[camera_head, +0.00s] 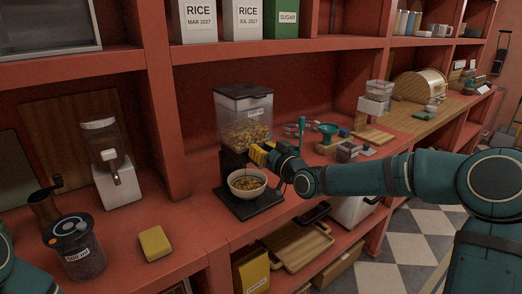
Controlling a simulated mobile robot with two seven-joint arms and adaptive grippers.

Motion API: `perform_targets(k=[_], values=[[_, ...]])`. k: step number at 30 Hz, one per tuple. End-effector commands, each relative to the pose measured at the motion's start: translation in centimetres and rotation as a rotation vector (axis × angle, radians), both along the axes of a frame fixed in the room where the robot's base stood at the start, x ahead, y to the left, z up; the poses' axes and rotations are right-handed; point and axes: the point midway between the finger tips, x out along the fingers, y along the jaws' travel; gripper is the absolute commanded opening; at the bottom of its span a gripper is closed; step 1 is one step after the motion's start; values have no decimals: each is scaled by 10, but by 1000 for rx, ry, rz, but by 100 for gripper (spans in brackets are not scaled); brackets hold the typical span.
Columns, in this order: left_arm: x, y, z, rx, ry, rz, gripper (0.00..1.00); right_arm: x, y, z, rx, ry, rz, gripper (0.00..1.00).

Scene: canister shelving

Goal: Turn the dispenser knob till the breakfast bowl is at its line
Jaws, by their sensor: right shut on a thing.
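The dispenser is a clear hopper (245,122) with a dark lid, holding cereal, on a dark base (231,204) on the red counter. The breakfast bowl (261,190) is white and stands upright on that base under the hopper, with cereal in it. Its fill line cannot be made out. My right gripper (261,152) reaches in from the right and is shut at the front of the dispenser, just below the hopper. The knob is hidden by the gripper. Only a bit of my left arm (8,268) shows at the lower left corner; its gripper is out of view.
A white dispenser (112,165), a wooden grinder (46,208), a dark-lidded jar (79,246) and a yellow sponge (155,243) stand to the left. A teal funnel (327,132) and small boxes stand to the right. A shelf with RICE canisters (196,20) is above.

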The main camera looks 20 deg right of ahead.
Motion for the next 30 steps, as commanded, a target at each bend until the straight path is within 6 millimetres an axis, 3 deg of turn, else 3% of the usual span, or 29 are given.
perform_targets(k=[1, 5, 6, 9, 22, 30], values=[[0, 0, -1, 0, 0, 0, 47, -2, 0, -14, -3, 31, 4, 0], [0, 0, -1, 0, 0, 0, 47, -2, 0, -14, -3, 30, 5, 0], [0, 0, -1, 0, 0, 0, 47, -2, 0, -14, -3, 30, 5, 38], [0, 0, -1, 0, 0, 0, 47, -2, 0, -12, -4, 27, 5, 73], [0, 0, 0, 0, 0, 0, 47, -7, -2, -6, -7, 14, 3, 75], [0, 0, 0, 0, 0, 0, 47, -53, -19, -6, -12, 16, 0, 75]])
